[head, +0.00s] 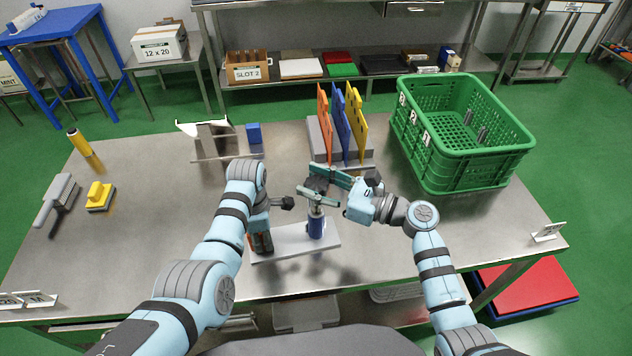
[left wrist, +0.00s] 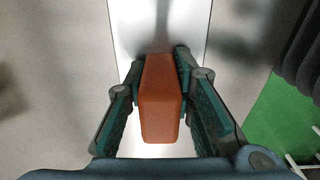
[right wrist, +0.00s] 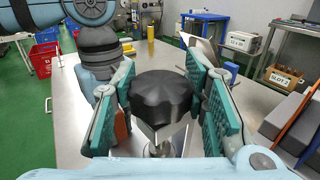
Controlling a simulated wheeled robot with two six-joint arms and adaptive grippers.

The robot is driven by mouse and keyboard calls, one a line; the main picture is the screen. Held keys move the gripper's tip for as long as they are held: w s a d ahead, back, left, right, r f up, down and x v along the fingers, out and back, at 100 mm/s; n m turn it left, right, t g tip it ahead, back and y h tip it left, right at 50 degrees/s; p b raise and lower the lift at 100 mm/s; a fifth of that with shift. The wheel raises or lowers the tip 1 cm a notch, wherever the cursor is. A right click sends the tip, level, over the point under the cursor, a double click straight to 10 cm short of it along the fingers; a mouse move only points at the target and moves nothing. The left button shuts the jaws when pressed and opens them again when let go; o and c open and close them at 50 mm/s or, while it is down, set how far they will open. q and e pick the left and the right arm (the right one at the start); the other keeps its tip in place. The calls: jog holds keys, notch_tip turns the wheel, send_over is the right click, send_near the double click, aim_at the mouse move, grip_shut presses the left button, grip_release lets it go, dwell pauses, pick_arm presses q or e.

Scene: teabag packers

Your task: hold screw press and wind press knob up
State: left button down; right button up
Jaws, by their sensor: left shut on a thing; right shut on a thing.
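The screw press has a white base plate (head: 290,252) on the steel table, a blue cylinder (head: 316,227) and a dark knob (head: 317,184) on top. An orange block (left wrist: 161,98) stands on the plate's left end. My left gripper (head: 262,236) points down and is shut on that block, with a finger on each side. My right gripper (head: 313,188) reaches in from the right and is shut on the knob, which sits between its pads (right wrist: 162,98) in the right wrist view. The fingers hide part of the knob in the head view.
A green crate (head: 461,175) stands at the right. Orange, blue and yellow upright panels (head: 341,125) stand close behind the press. A metal stand (head: 218,145) and blue block (head: 254,133) are behind left.

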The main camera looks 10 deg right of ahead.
jog(key=n+g+y, duration=0.1)
jog(key=n+g, duration=0.1)
jog(key=g, duration=0.1)
jog(key=n+g+y, duration=0.1)
jog(key=n+g, duration=0.1)
jog(key=g, duration=0.2)
jog(key=shift+f+n+y, duration=0.15)
jog(key=shift+n+y, duration=0.15)
jog(key=shift+n, duration=0.1)
jog(key=shift+n+g, duration=0.3)
jog(key=shift+g, duration=0.1)
jog(key=shift+s, duration=0.1)
jog(key=o, duration=1.2)
